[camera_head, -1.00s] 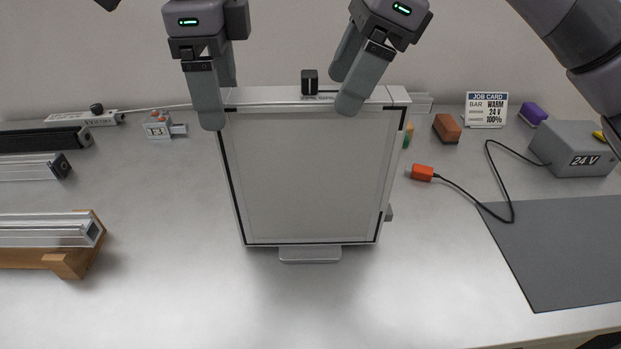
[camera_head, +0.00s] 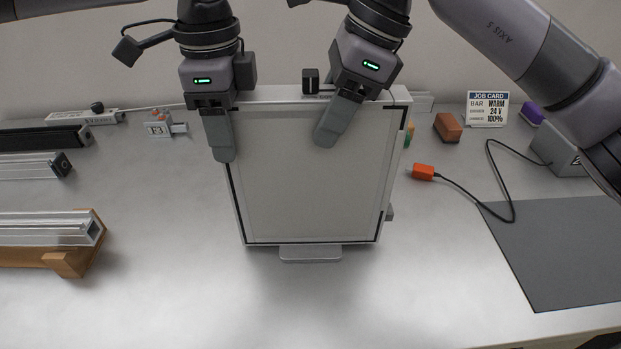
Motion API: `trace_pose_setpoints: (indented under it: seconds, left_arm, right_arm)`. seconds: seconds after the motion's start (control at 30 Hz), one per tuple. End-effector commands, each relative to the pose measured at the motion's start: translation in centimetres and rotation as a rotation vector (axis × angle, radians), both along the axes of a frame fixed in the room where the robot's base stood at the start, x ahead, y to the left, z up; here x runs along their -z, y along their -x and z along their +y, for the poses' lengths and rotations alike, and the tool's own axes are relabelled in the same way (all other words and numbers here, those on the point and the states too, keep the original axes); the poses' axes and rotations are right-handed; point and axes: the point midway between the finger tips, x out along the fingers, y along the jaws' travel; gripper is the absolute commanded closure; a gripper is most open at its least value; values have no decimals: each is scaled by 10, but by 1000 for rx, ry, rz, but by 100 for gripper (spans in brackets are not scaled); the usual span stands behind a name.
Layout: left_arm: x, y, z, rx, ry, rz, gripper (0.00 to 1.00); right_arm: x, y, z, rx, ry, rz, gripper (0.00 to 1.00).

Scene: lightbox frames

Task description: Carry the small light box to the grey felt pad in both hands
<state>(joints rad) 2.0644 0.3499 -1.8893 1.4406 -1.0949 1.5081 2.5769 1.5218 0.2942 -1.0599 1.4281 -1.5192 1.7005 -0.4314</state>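The small light box (camera_head: 310,185), a pale panel with a silver and black frame, stands upright on a foot in the middle of the bench. A black knob (camera_head: 310,80) sits on its top edge. My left gripper (camera_head: 221,140) is at its top left corner and my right gripper (camera_head: 332,128) at its top right part. One finger of each hangs in front of the panel; the other fingers are hidden, so I cannot tell whether they grip it. The grey felt pad (camera_head: 565,250) lies bare at the right.
An orange connector (camera_head: 423,172) on a black cable lies between box and pad. A grey power unit (camera_head: 557,150), partly behind my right arm, stands beyond the pad. Metal bars and a wooden rest (camera_head: 70,263) lie at the left. The bench front is clear.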

Motion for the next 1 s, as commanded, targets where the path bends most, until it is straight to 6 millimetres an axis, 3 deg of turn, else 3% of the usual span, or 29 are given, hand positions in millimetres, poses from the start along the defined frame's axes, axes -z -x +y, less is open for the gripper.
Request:
trace_pose_setpoints:
  seconds: [0.57, 1.0]
  left_arm:
    - [-7, -1, 0, -7, 2, -3, 100]
    - [-40, -2, 1, -9, 2, -4, 100]
  right_arm:
    - [-7, 1, 0, -5, -1, 0, 100]
    - [-40, 2, 1, -7, -1, 0, 100]
